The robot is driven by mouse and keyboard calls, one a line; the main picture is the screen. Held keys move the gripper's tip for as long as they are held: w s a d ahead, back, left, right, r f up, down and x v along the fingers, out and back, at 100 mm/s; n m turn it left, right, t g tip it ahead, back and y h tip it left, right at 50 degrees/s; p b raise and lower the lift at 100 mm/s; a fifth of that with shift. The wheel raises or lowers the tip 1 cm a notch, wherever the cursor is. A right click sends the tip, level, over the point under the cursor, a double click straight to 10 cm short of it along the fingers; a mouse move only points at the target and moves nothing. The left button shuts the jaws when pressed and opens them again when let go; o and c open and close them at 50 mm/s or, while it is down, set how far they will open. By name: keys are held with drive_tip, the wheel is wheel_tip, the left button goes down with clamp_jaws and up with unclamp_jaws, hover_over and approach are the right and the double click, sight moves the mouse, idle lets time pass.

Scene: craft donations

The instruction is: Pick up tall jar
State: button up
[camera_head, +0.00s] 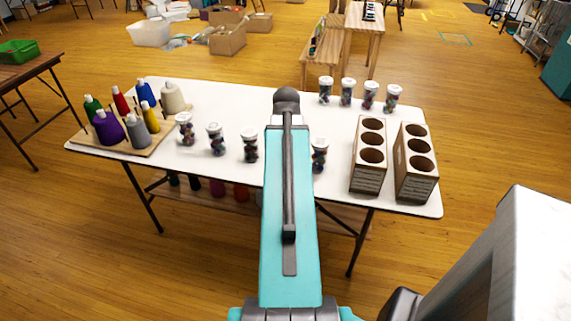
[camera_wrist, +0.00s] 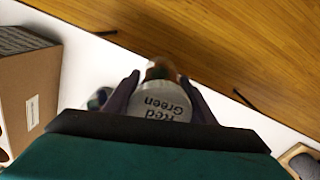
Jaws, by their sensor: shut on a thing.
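In the wrist view, a jar with a pale lid (camera_wrist: 160,106) lettered "Red Green" sits between the two dark fingers of my gripper (camera_wrist: 160,82), which is shut on it. A little brown and green shows past the lid; most of its body is hidden. In the head view, my arm covers my gripper and the held jar. Another white-lidded jar (camera_head: 319,154) stands just right of my arm. Three more jars stand left of it, one of them the nearest jar (camera_head: 250,144). A back row of several jars includes a right-end jar (camera_head: 392,98).
The white table (camera_head: 230,98) also holds two wooden racks with round holes, a left rack (camera_head: 367,178) and a right rack (camera_head: 414,182). A peg board (camera_head: 154,143) with several thread cones stands at the left. The table's middle back is clear.

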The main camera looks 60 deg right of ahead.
drive_tip(key=shift+s+a, duration=0.15)
drive_tip(key=shift+a, duration=0.1)
idle(0.6)
drive_tip(key=shift+w+a, duration=0.25)
drive_tip(key=shift+w, duration=0.25)
drive_tip(key=w+a+f+n, duration=0.2)
drive_tip(key=w+a+n, duration=0.1)
drive_tip(key=w+a, duration=0.7)
drive_tip(key=w+a+f+n, duration=0.2)
drive_tip(key=w+a+n, duration=0.1)
drive_tip(key=w+a, duration=0.65)
drive_tip(key=w+a+f+n, duration=0.1)
drive_tip(key=w+a, duration=0.1)
drive_tip(key=a, duration=0.6)
drive_tip(key=w+a+f+n, duration=0.1)
drive_tip(key=w+a+n, duration=0.1)
drive_tip(key=a, duration=0.7)
drive_tip(key=w+a+f+n, duration=0.1)
drive_tip(key=w+a+n, duration=0.1)
drive_tip(key=a, duration=0.6)
drive_tip(key=shift+w+a+f, duration=0.2)
drive_tip(key=shift+w+f, duration=0.05)
drive_tip(key=shift+w, duration=0.6)
drive_tip(key=shift+s, duration=0.1)
